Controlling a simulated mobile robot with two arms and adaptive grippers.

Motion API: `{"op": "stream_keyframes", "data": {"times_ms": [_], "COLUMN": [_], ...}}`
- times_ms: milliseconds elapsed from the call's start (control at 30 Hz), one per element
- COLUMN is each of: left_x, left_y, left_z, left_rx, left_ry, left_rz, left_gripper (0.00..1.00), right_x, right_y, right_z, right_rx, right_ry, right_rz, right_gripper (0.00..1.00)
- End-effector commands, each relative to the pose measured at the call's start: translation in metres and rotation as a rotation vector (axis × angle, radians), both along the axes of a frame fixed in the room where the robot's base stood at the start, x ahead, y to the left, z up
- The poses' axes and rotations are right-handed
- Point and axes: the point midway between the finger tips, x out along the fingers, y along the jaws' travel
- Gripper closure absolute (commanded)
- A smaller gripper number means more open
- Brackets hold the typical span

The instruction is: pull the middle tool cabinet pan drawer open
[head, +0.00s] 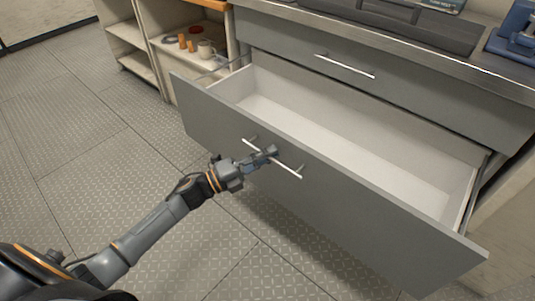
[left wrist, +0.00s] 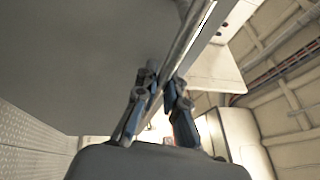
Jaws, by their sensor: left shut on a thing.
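The middle pan drawer (head: 330,190) of the grey tool cabinet stands pulled well out, and its white inside (head: 340,130) looks empty. Its bar handle (head: 287,168) runs across the front. My left gripper (head: 268,155) is shut on this handle, near the middle of the bar. In the left wrist view the fingers (left wrist: 160,95) sit on both sides of the handle bar (left wrist: 188,38), with the grey drawer front (left wrist: 80,60) to the left. My right gripper is in neither view.
A shut drawer with its own handle (head: 344,66) sits above, under the worktop (head: 400,45). A blue vise-like tool (head: 515,35) stands on the worktop at right. An open shelf (head: 185,50) with a mug and small items is at back left. Diamond-plate floor (head: 90,140) at left is clear.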

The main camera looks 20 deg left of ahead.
Motion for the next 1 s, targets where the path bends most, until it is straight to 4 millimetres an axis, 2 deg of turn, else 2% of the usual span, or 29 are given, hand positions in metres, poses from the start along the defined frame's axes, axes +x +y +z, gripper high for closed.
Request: {"op": "stream_keyframes", "data": {"times_ms": [133, 200, 600, 767, 1000], "left_x": [0.0, 0.0, -0.004, -0.021, -0.059], "left_y": [0.0, 0.0, 0.004, 0.02, 0.055], "left_z": [-0.001, -0.001, -0.002, -0.007, -0.017], "left_rx": [0.001, 0.001, 0.0, 0.002, 0.002], "left_ry": [0.001, 0.001, 0.002, 0.006, 0.006], "left_rz": [0.0, 0.0, 0.001, 0.001, 0.001], "left_gripper": [1.0, 0.8, 0.79, 0.79, 0.79], "right_x": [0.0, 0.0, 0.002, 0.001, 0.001], "right_y": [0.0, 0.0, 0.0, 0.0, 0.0], "right_z": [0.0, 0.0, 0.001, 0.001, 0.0], "right_rx": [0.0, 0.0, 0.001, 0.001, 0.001], "right_ry": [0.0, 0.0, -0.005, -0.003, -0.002], "right_rz": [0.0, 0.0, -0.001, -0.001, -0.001], "right_gripper": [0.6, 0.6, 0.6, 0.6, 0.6]}}
